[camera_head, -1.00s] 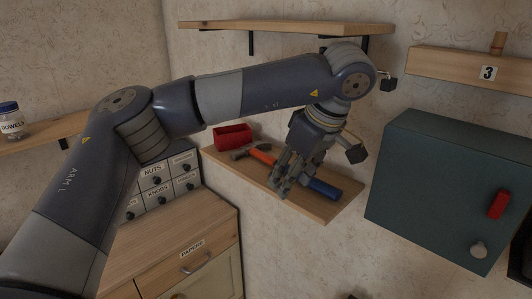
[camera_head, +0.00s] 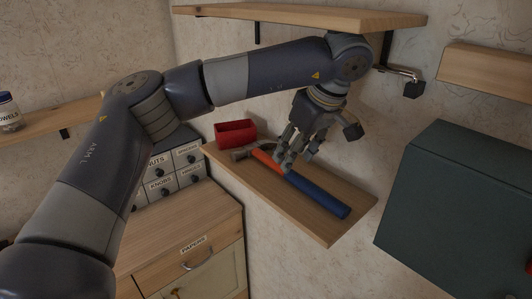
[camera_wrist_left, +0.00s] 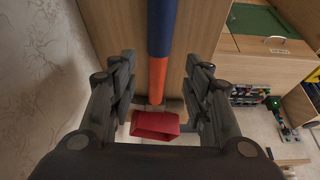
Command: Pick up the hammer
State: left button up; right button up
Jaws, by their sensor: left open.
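The hammer lies on a wooden wall shelf (camera_head: 330,224) in the head view. Its handle is orange near the head and blue (camera_head: 318,194) toward the free end; its grey metal head (camera_head: 240,153) points to the left, near a red bin. My left gripper (camera_head: 284,166) is above the orange part of the handle, fingers pointing down. In the left wrist view the handle (camera_wrist_left: 159,78) runs between the two spread fingers (camera_wrist_left: 160,95), with a gap on each side. The gripper is open and holds nothing. My right gripper is not in view.
A red bin (camera_head: 236,133) stands on the shelf just beyond the hammer head. Another shelf (camera_head: 300,14) hangs above my left arm. A dark green cabinet (camera_head: 460,205) is on the wall at right. Small labelled drawers (camera_head: 160,180) and a wooden dresser (camera_head: 190,225) stand at lower left.

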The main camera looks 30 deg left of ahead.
pick_arm(q)
jog(key=p, duration=0.3)
send_over(266, 155)
jog(key=s+d, duration=0.1)
jog(key=d, duration=0.2)
jog(key=shift+a+f, duration=0.15)
jog(key=shift+a, duration=0.25)
jog(key=shift+a+f+p, duration=0.1)
jog(key=shift+f+p, duration=0.15)
jog(key=shift+p, duration=0.25)
jog(key=p+x, duration=0.1)
jog(key=x, duration=0.2)
jog(key=shift+w+a+f+p, duration=0.1)
jog(key=shift+f+p, duration=0.15)
jog(key=shift+p, duration=0.15)
jog(key=shift+w+a+f, duration=0.1)
jog(key=shift+a+f, duration=0.05)
jog(key=shift+f, duration=0.3)
jog(key=shift+r, duration=0.1)
grip_shut()
